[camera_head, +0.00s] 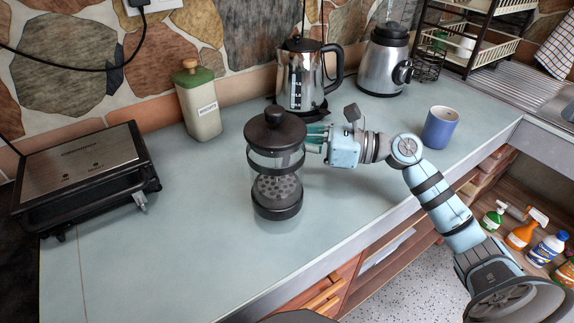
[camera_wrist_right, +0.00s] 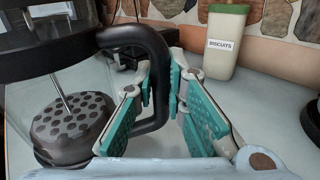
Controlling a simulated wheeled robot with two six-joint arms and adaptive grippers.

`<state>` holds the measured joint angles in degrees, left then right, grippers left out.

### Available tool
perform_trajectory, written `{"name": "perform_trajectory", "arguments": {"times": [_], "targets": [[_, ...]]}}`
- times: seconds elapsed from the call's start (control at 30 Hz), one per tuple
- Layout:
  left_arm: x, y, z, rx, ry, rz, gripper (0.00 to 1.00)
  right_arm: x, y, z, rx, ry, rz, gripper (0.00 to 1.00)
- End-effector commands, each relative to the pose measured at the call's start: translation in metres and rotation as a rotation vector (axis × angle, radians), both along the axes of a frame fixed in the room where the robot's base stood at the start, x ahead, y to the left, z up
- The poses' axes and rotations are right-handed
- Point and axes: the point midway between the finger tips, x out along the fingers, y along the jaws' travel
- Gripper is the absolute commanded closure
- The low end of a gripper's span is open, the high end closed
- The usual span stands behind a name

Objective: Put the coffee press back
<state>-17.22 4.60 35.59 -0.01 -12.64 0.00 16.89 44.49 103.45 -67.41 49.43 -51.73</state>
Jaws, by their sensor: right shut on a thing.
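The coffee press (camera_head: 275,165) is a glass cylinder with a black lid, black bands and a black base. It stands upright at the middle of the counter in the head view; I cannot tell if its base touches the counter. In the right wrist view the press (camera_wrist_right: 68,125) fills the left side, with its perforated plunger disc low in the glass. My right gripper (camera_head: 318,138) comes from the right and is shut on the black handle (camera_wrist_right: 158,70), its teal pads (camera_wrist_right: 163,105) on either side of it. My left gripper is not in view.
A kettle (camera_head: 303,80) and a blender base (camera_head: 385,60) stand behind. A biscuit canister (camera_head: 199,105) and a contact grill (camera_head: 85,165) are to the left, a blue mug (camera_head: 440,128) to the right. The counter (camera_head: 170,240) is clear at front left.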

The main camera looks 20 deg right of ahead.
Motion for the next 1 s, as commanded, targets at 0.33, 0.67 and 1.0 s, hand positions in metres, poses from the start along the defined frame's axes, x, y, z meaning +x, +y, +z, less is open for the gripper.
{"name": "perform_trajectory", "arguments": {"times": [0.33, 0.67, 1.0], "targets": [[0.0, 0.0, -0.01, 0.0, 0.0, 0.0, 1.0, 0.0, 0.0, -0.05, 0.004, 0.0, 0.0, 1.0], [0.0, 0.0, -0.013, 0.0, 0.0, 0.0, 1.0, 0.0, 0.0, -0.053, 0.002, -0.002, 0.0, 1.0], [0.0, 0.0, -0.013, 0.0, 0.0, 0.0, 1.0, 0.0, 0.0, -0.053, 0.0, -0.001, 0.0, 0.68]]}}
